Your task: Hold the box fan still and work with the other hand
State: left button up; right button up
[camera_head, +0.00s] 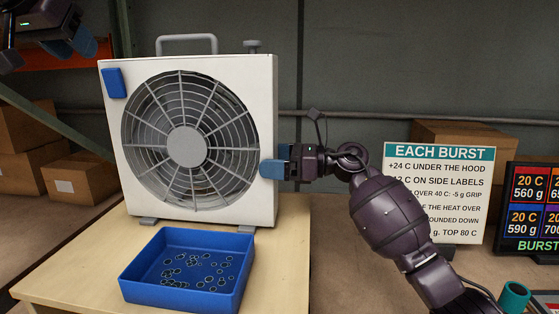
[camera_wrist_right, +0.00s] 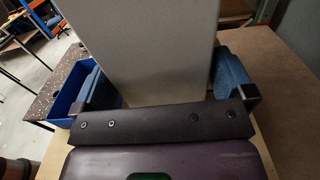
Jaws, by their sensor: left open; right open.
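The white box fan (camera_head: 261,120) stands upright on a small wooden table, its round grille facing me, with a grey handle and a knob on top. Its plain side panel fills the middle of the right wrist view (camera_wrist_right: 140,45). My right gripper (camera_head: 273,168) is at the fan's right edge. It is open, one blue finger in front of the fan and the other behind, with the housing between them; I cannot tell whether they touch it. My left gripper (camera_head: 72,42) is open and empty at the upper left, away from the fan.
A blue tray (camera_head: 184,297) with several small dark rings stands before the fan. A blue patch (camera_head: 114,83) is on the fan's upper left corner. An "EACH BURST" sign (camera_head: 438,190) and dark price board (camera_head: 530,210) stand right; cardboard boxes (camera_head: 72,186) left.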

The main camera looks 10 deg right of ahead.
jog(key=shift+c, duration=0.5)
jog(key=c, duration=1.5)
pick_arm(q)
jog(key=c, duration=0.7)
jog(key=shift+a+f, duration=0.15)
jog(key=shift+a, duration=0.05)
grip_shut()
jog(key=s+r+m, duration=0.2)
jog(key=s+m, duration=0.5)
jog(key=m, duration=1.1)
jog(key=shift+a, duration=0.2)
